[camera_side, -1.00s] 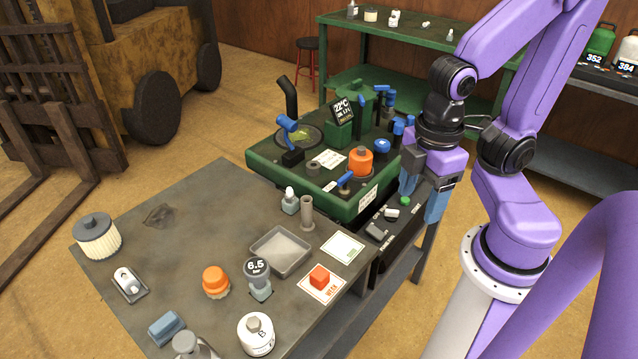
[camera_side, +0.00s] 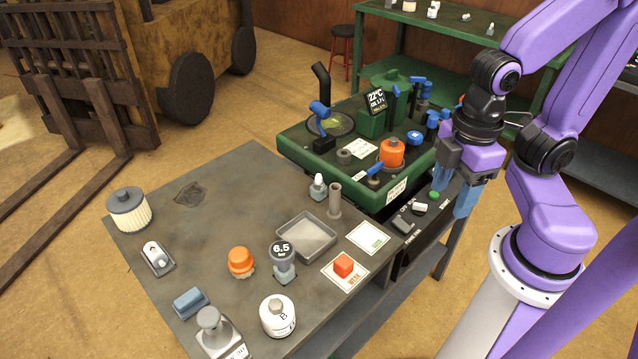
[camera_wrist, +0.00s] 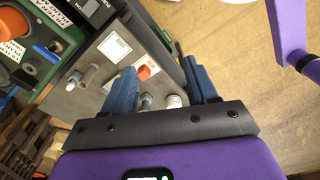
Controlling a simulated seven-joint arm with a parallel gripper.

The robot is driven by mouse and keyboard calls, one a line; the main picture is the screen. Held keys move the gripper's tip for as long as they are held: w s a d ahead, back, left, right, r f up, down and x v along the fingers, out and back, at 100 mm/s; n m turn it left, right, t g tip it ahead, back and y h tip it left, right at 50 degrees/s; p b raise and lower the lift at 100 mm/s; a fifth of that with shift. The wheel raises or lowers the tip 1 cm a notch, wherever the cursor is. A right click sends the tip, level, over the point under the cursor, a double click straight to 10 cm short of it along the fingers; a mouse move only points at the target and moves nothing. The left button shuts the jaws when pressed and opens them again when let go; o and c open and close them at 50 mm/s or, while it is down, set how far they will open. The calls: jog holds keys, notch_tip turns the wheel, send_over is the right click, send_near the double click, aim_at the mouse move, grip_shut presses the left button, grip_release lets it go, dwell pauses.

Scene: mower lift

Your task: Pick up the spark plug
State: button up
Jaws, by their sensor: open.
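A small white-topped piece in a grey-blue holder, which looks like the spark plug (camera_side: 318,187), stands upright on the grey table (camera_side: 222,215) beside a grey post (camera_side: 335,200). It is too small to be sure of. My gripper (camera_side: 455,194) is open and empty, pointing down beyond the table's right edge, near the dark control box, well to the right of the plug. In the wrist view my gripper's blue fingers (camera_wrist: 158,66) are spread apart, with the table below and the left finger covering part of it.
A metal tray (camera_side: 306,237), a 6.5 gauge (camera_side: 282,254), an orange cap (camera_side: 240,262), a white bottle (camera_side: 278,316) and a red block (camera_side: 343,265) stand on the table. The green mower deck (camera_side: 350,175) with an orange cap and blue levers lies behind. The table's back left is mostly clear.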

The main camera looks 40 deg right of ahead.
jog(key=m, duration=2.3)
send_over(318, 175)
notch_tip(318, 175, down, 3)
notch_tip(318, 175, down, 18)
jog(key=shift+d+r, duration=0.1)
jog(key=shift+r, duration=0.1)
jog(key=shift+c, duration=0.4)
grip_shut()
